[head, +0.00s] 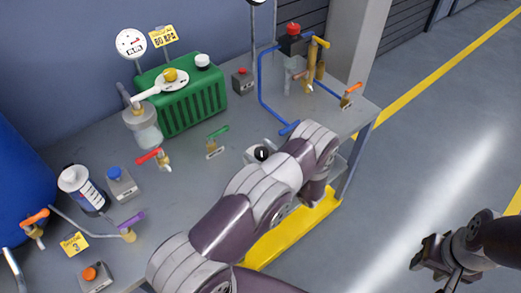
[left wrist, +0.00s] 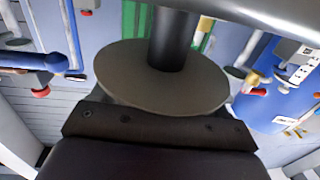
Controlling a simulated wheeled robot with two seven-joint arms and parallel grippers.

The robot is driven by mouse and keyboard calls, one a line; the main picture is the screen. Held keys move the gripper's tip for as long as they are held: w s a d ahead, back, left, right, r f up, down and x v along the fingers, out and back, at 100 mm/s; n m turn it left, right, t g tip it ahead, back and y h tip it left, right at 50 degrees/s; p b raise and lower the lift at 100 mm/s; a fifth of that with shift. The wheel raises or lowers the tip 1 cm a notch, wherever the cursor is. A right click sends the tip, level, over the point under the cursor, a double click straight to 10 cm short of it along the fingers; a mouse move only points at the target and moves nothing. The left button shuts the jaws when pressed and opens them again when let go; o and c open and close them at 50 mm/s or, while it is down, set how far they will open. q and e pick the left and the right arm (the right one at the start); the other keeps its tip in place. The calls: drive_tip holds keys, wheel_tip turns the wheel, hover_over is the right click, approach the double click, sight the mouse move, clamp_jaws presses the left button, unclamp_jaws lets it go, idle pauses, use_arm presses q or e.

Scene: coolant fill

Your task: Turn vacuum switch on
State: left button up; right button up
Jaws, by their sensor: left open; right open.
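Several small grey boxes with coloured knobs stand on the bench; their labels are too small to read, so I cannot tell which is the vacuum switch. One has a red knob (head: 242,72) right of the green ribbed unit (head: 190,103). One has a blue knob (head: 115,173) at the left, and one an orange knob (head: 90,273) at the front left. My left arm reaches across the bench's front edge; its gripper (head: 316,195) is open, low beside the bench, partly hidden by the arm. My right gripper (head: 432,258) is open and empty over the floor at right.
Lever valves in red (head: 150,156), green (head: 217,132), purple (head: 131,221) and orange (head: 351,91) stick up from the bench (head: 185,190). The floor at right is clear.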

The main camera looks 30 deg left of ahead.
use_arm(q)
drive_tip(key=c, duration=1)
drive_tip(key=shift+r+m+t, duration=0.1)
drive_tip(key=shift+m+t, duration=0.4)
drive_tip(key=shift+t, duration=0.1)
drive_tip(key=shift+m+t+h, duration=0.3)
drive_tip(key=shift+t+h, duration=0.1)
drive_tip(key=shift+t, duration=0.2)
drive_tip(key=o, duration=1)
